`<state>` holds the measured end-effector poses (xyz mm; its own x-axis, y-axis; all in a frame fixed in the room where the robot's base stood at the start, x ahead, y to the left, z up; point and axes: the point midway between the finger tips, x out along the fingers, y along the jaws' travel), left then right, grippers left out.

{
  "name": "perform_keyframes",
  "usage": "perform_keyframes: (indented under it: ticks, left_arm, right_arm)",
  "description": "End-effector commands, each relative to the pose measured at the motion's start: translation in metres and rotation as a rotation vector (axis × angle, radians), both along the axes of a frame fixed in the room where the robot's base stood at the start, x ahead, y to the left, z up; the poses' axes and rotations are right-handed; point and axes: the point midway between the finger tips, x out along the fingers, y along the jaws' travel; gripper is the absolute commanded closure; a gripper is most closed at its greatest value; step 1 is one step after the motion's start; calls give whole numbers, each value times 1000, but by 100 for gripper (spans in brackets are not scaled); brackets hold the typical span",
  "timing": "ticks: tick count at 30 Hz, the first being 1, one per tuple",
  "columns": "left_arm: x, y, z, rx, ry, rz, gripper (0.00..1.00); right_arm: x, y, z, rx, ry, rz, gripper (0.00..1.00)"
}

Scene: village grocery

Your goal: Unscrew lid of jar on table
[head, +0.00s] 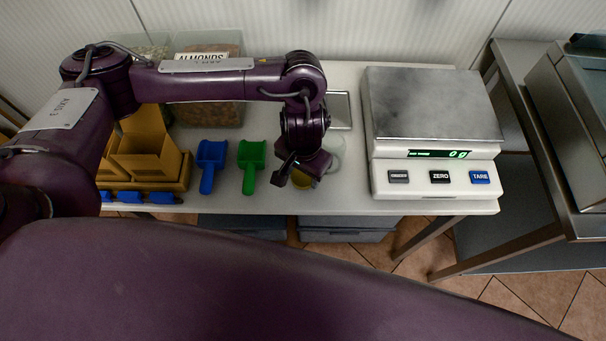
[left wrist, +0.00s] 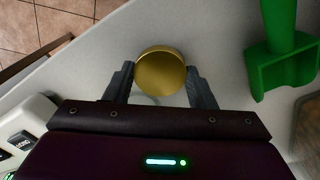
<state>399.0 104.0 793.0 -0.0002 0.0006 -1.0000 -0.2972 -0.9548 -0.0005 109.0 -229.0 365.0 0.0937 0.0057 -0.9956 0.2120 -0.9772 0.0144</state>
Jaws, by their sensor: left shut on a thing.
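The jar's round gold lid (left wrist: 161,73) is between the two fingers of my left gripper (left wrist: 160,84) in the left wrist view. The gripper is shut on the lid, one finger on each side. A little clear glass (left wrist: 150,99) shows below the lid; the rest of the jar is hidden by my gripper. In the head view, my left gripper (head: 300,172) points down near the table's front edge and largely covers the gold lid (head: 302,182). My right gripper is not in view.
Right of the jar stands a scale (head: 432,135). A green scoop (head: 250,162) and a blue scoop (head: 209,162) lie to its left, with cardboard boxes (head: 150,158) further left. Behind stands an almond bin (head: 222,115). The table's front edge is close.

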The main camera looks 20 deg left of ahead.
Motion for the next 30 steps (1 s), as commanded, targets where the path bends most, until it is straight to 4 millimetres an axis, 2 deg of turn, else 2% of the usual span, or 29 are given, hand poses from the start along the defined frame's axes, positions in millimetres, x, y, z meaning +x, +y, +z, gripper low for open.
perform_keyframes:
  ticks: [1, 3, 14, 15, 19, 27, 30]
  left_arm:
    - [0, 0, -8, -2, 2, 2, 77]
    - [0, 0, -11, -1, 1, 2, 77]
    - [0, 0, -12, 0, 0, 1, 77]
    - [0, 0, -12, 0, -1, 0, 46]
    - [0, 0, -12, 0, -1, 1, 29]
    - [0, 0, -12, 0, -1, 1, 28]
    - [1, 0, -6, -1, -2, 0, 28]
  right_arm:
    - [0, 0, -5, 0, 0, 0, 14]
    - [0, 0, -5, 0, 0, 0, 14]
    - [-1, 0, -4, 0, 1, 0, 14]
    - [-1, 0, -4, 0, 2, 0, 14]
    - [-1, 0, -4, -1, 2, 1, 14]
    - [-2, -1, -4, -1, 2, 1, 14]
    - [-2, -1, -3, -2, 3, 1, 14]
